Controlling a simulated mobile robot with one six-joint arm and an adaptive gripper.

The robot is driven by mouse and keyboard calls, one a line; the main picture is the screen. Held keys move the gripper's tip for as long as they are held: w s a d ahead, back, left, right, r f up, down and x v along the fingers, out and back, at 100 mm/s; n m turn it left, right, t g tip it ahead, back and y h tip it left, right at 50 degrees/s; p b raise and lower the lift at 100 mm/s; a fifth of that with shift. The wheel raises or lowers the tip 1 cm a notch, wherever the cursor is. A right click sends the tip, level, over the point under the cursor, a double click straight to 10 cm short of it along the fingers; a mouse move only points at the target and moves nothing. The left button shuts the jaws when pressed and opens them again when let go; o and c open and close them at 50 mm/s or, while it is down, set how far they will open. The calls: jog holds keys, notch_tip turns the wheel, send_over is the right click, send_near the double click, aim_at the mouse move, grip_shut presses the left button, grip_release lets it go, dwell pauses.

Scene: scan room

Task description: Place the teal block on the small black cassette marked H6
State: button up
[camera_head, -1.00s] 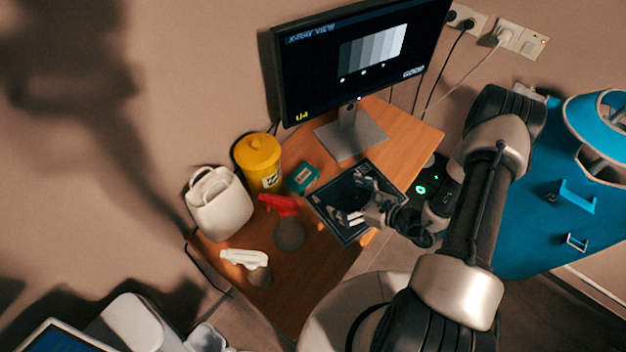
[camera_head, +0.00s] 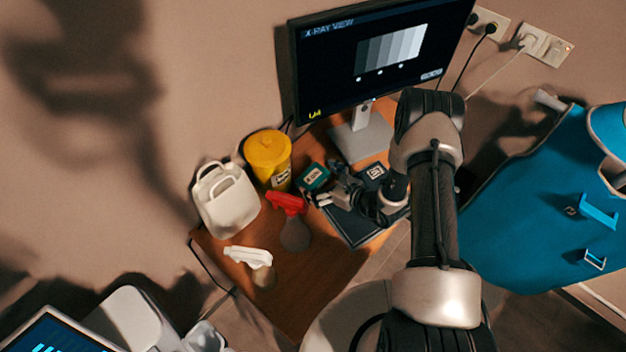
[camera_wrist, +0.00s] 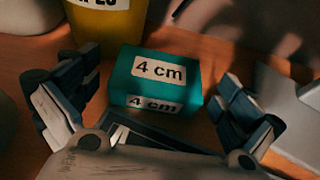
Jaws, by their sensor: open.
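The teal block (camera_head: 315,176), labelled "4 cm", stands on the wooden table beside the yellow bin. It also shows in the wrist view (camera_wrist: 157,80), between and ahead of my open fingers. My gripper (camera_head: 322,196) is open and empty, close to the block; in the wrist view its fingers (camera_wrist: 158,117) are spread on either side. A black cassette (camera_head: 352,226) lies flat on the table under my gripper, partly hidden by it. A pale square mark (camera_head: 376,172) shows near its far corner. I cannot read H6 on it.
A yellow bin (camera_head: 268,153), a white jug (camera_head: 226,203), a red-topped spray bottle (camera_head: 293,232) and a white-topped one (camera_head: 258,266) stand left of the block. A monitor (camera_head: 365,62) on a grey stand (camera_head: 364,140) rises behind. The table's front part (camera_head: 310,290) is clear.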

jog(key=x, duration=0.2)
jog(key=shift+w+a, duration=0.2)
jog(key=shift+a, duration=0.05)
jog(key=shift+c, duration=0.4)
jog(key=c, duration=1.2)
